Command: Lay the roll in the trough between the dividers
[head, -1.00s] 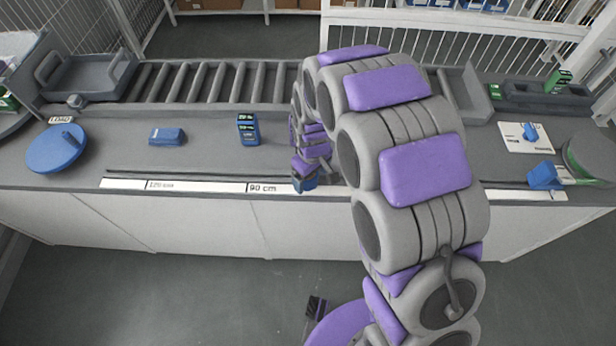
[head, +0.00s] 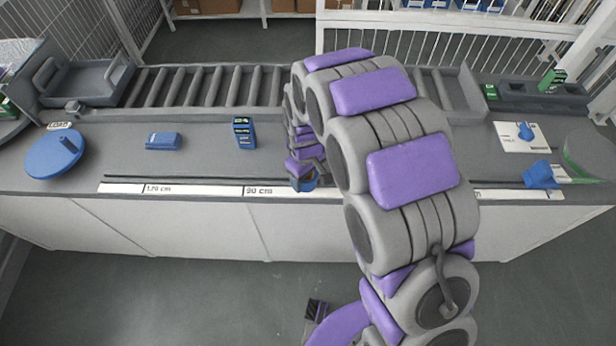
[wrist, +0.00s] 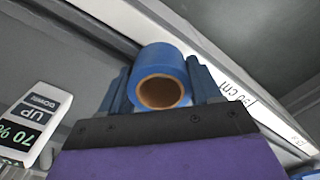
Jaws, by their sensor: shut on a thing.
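The blue roll (wrist: 162,78) has a brown hollow core, and its open end faces the camera in the wrist view. My gripper (wrist: 160,85) is shut on it, one dark finger on each side. In the head view the roll (head: 309,184) shows as a small blue patch below my gripper (head: 303,176), at the counter's front edge near the 90 cm mark. My arm hides part of the counter there. A dark tray with compartments (head: 520,104) lies at the back right, far from my gripper; I cannot tell whether it is the trough.
A roller conveyor (head: 205,88) runs along the back. A green-labelled box (head: 244,132), a small blue block (head: 163,141) and a blue disc (head: 54,155) stand left on the counter (head: 200,160). A blue holder (head: 541,175) and a white card (head: 521,136) lie right.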

